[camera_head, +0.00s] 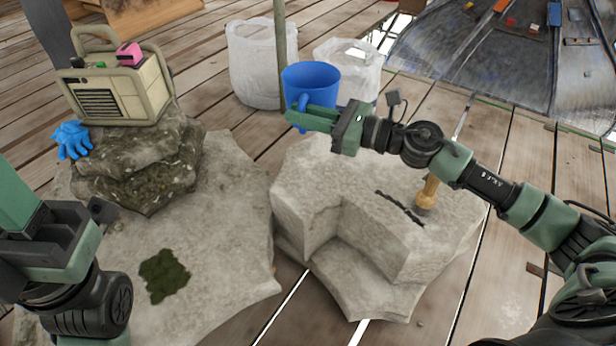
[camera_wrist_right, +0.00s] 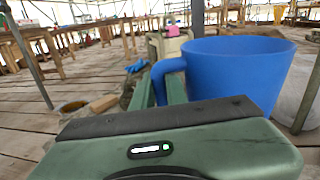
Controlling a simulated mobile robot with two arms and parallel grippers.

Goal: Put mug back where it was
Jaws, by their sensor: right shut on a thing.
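The mug (camera_head: 312,82) is blue and upright, with its handle towards my right gripper (camera_head: 302,116). The gripper is shut on the handle, at the far edge of the pale stone block. In the right wrist view the mug (camera_wrist_right: 235,75) fills the upper right, its handle between the green fingers. The mug appears raised, but its base is partly hidden by the gripper, so I cannot tell its height. My left gripper (camera_head: 35,235) is at the left edge, partly cut off; its fingertips are not clear.
The pale stone block (camera_head: 320,215) carries a wooden-handled tool (camera_head: 428,192) and a dark groove. White sacks (camera_head: 258,65) stand behind a thin pole (camera_head: 280,50). At left, a beige radio (camera_head: 115,85) and blue gloves (camera_head: 72,139) rest on dark rocks. A mossy patch (camera_head: 163,275) marks the left slab.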

